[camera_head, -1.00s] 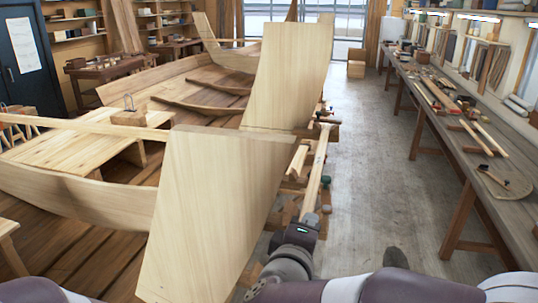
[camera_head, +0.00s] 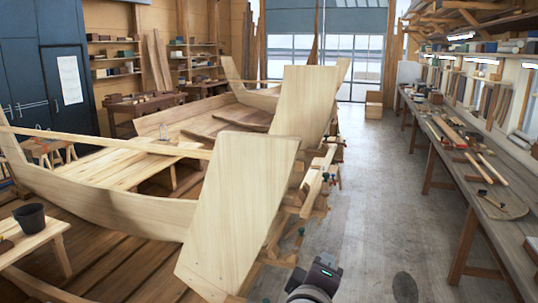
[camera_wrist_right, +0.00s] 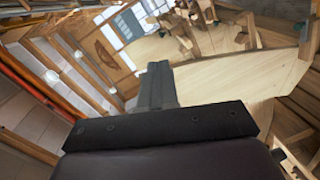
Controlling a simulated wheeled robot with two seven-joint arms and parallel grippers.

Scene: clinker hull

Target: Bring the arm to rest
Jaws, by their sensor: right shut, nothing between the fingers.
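My right gripper (camera_head: 322,270) shows at the bottom of the head view, right of the near pale plank. Only its dark end and part of the grey wrist are in the picture. In the right wrist view its dark fingers (camera_wrist_right: 157,85) are together, with nothing between them. The gripper looks clear of the hull and the bench. My left gripper is not in view.
A large pale plank (camera_head: 240,210) rises from the clinker hull (camera_head: 100,200) just left of my right gripper. Clamps and wood blocks line the hull's right side. A long tool bench (camera_head: 465,190) runs along the right. The grey floor (camera_head: 375,220) between is clear.

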